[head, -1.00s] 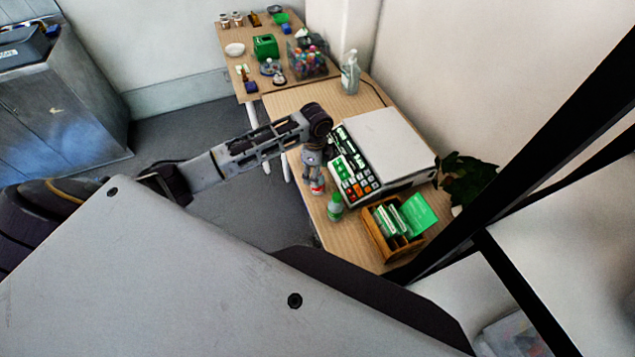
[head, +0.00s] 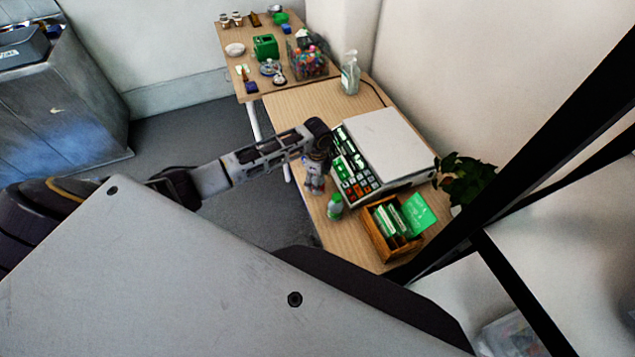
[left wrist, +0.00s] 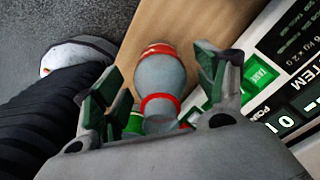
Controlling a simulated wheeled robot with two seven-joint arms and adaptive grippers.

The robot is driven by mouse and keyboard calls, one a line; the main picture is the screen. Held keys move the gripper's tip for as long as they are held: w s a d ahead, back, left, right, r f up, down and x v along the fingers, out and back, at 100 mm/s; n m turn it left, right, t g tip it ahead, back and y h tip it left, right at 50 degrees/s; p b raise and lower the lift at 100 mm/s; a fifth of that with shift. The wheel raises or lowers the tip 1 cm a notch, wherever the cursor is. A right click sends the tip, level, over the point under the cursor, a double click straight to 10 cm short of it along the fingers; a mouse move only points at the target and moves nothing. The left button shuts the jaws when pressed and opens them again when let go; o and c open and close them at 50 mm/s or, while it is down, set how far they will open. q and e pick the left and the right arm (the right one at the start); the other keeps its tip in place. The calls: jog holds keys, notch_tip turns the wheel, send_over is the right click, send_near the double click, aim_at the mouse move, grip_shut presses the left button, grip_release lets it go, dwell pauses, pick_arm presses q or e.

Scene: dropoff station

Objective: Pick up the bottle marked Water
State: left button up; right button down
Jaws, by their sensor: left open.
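My left gripper (head: 316,178) is over the near-left edge of the desk, beside the white machine. In the left wrist view my left gripper (left wrist: 158,86) has its green-padded fingers apart. A grey bottle with red bands (left wrist: 160,78) shows between them, with a gap to each finger. In the head view the gripper mostly hides this bottle. A second bottle with a green cap (head: 335,207) stands close by on the desk; a green part (left wrist: 134,122) shows low between the fingers in the wrist view. I cannot read a Water mark on either bottle. My right gripper is not in view.
The white machine with green and orange keys (head: 390,148) stands just right of the gripper. A wooden box with green cards (head: 378,236) is in front. A clear pump bottle (head: 350,75) stands behind. A dark frame (head: 520,150) crosses the right side.

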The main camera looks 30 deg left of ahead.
pick_arm(q)
jog(key=shift+c, duration=0.5)
jog(key=c, duration=0.8)
jog(key=shift+o, duration=0.2)
jog(key=shift+r, duration=0.1)
jog(key=shift+r+b, duration=0.3)
jog(key=shift+r, duration=4.6)
